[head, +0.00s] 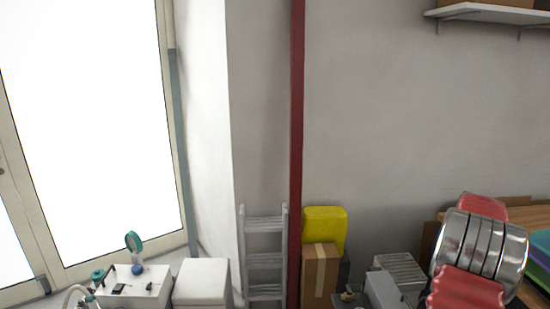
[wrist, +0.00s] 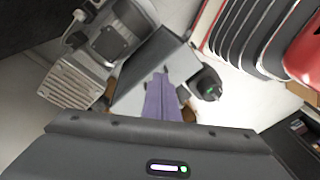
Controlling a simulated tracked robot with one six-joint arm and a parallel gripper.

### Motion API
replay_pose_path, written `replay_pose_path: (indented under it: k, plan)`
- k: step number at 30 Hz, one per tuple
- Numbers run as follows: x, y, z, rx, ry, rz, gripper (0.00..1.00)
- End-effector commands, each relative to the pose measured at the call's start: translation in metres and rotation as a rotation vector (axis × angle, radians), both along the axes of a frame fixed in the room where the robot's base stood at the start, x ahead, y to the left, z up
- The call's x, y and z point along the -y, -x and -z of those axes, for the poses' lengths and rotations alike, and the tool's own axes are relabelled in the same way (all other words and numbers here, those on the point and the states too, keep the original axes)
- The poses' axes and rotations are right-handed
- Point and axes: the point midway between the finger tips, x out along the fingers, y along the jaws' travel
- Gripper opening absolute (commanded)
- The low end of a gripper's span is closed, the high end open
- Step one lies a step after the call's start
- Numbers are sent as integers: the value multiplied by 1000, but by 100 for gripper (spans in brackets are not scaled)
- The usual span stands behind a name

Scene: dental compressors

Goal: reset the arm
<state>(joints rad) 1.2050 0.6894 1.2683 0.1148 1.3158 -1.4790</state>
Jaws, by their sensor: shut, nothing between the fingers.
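My gripper (wrist: 162,76) shows in the wrist view as two purple fingers pressed together, pointing up from the dark gripper body at the bottom edge. It is shut and holds nothing. Grey box-like equipment (wrist: 145,65) lies beyond the fingertips; I cannot tell the distance between them. I do not make out my arm or gripper in the head view.
A red and chrome ribbed machine (head: 482,250) stands at the right. A grey ladder (head: 265,255), a yellow container (head: 325,225) and a cardboard box (head: 320,275) stand by the wall. White equipment (head: 203,283) is lower left. A shelf (head: 485,14) hangs upper right.

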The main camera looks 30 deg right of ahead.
Motion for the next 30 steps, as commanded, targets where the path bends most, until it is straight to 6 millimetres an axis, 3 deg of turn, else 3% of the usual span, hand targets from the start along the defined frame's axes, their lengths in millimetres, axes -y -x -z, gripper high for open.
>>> replay_pose_path:
  k: [12,21,30]
  plan:
    - [-101,-45,-33,-72,54,419,0]
    - [-187,-73,-61,-60,104,594,0]
    - [-275,-86,-83,-13,138,693,0]
